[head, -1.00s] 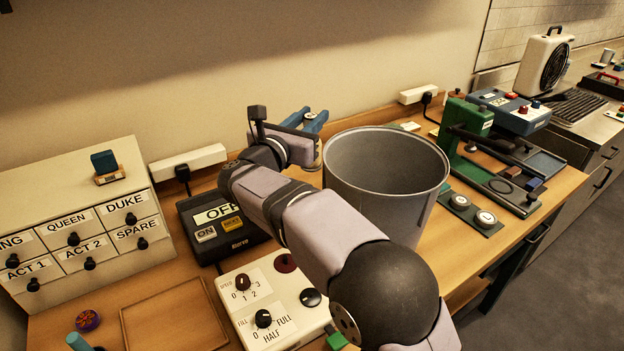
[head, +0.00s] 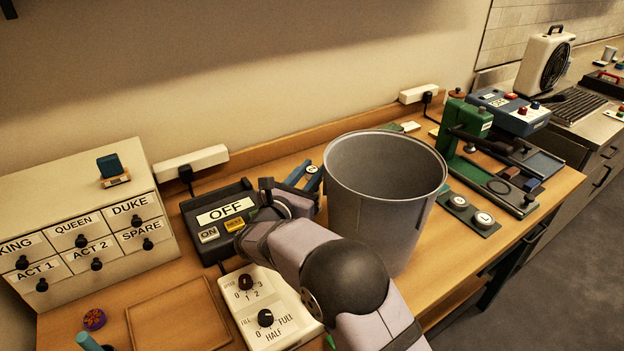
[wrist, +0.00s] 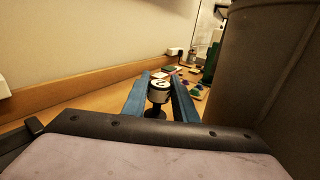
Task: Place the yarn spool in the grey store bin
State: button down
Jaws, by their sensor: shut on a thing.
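The grey store bin (head: 352,215) is a tall round open bin on the wooden bench in the head view. Its wall also fills the right side of the wrist view (wrist: 258,75). My gripper (head: 312,172) is just left of the bin, below its rim, with blue fingers. In the wrist view, the fingers (wrist: 159,88) are shut on a small pale round-topped thing with a dark mark and dark lower part, which looks like the yarn spool (wrist: 158,92). It is outside the bin. In the head view it shows only as a small pale spot.
A black OFF/ON box (head: 208,232) lies left of my gripper, with a white dial panel (head: 285,322) in front. A drawer cabinet (head: 60,215) stands at far left. A green press (head: 452,125) stands right of the bin. An empty wooden tray (head: 180,318) lies front left.

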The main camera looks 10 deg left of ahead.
notch_tip(320, 180, down, 3)
jog(key=shift+r+p, duration=0.15)
jog(key=shift+p, duration=0.15)
jog(key=shift+f+b, duration=0.25)
jog(key=shift+b, duration=0.1)
jog(key=c, duration=1.4)
grip_release()
jog(key=shift+c, duration=0.2)
jog(key=shift+r+p, duration=0.15)
jog(key=shift+p, duration=0.15)
jog(key=b+v, duration=0.3)
jog(key=v, duration=0.9)
jog(key=shift+b, duration=0.35)
jog(key=shift+o, duration=0.5)
